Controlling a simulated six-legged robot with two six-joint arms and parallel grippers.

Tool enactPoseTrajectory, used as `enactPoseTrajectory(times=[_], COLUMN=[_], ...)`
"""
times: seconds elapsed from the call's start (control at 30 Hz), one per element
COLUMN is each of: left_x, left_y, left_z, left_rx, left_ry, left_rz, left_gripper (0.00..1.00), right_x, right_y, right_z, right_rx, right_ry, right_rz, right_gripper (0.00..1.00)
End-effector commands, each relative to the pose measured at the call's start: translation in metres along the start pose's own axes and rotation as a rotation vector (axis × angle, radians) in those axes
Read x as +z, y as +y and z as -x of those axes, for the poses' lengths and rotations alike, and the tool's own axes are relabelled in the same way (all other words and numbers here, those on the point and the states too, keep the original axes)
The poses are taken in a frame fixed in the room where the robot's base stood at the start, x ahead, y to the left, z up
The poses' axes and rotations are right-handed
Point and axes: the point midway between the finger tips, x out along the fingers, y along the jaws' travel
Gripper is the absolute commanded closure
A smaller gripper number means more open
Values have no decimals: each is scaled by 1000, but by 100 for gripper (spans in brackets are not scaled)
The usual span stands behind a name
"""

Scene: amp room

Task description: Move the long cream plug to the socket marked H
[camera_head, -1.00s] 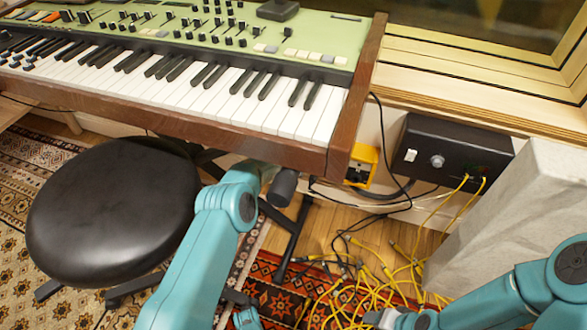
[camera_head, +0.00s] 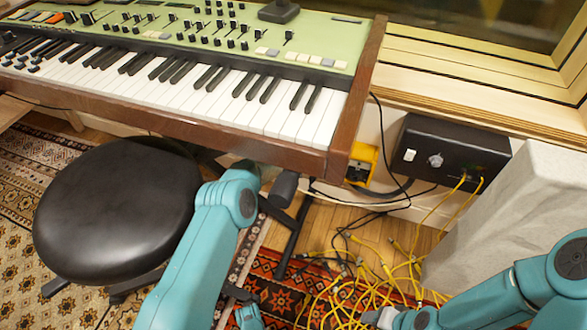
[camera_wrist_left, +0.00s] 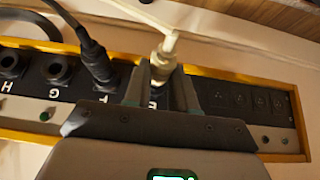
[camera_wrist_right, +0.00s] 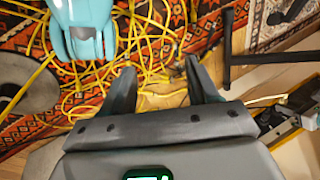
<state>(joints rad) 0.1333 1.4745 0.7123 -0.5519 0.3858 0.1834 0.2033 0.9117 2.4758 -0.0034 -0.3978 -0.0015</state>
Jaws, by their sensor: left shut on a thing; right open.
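The cream plug (camera_wrist_left: 165,48) with its cream cable shows in the left wrist view at the socket marked E. My left gripper (camera_wrist_left: 160,88) is shut on it, its fingers on either side. The plug's lower end is hidden, so I cannot tell whether it is still seated. The socket marked H (camera_wrist_left: 10,62) is at the far left of the yellow-edged strip (camera_wrist_left: 215,73) and looks empty. My right gripper (camera_wrist_right: 163,88) is open and empty above the cables on the floor. In the head view, my left gripper is hidden below the keyboard.
A black plug (camera_wrist_left: 97,60) stands between the cream plug and the empty socket marked G (camera_wrist_left: 58,72). The keyboard (camera_head: 250,110) overhangs my left arm. A black stool (camera_head: 115,205), a black box (camera_head: 450,150), a pale block (camera_head: 505,215) and tangled yellow cables (camera_head: 375,285) surround the area.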

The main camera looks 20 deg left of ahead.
Motion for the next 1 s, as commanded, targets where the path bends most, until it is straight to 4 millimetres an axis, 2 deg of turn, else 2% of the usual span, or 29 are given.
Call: enactPoseTrajectory(times=[1.0], left_x=[5], left_y=[0], left_z=[5], left_rx=[-2], left_ry=[1], left_rz=[1], left_gripper=[100], right_x=[10], right_y=[-7], right_z=[20], right_rx=[1], right_ry=[-38], right_rz=[-4], right_gripper=[40])
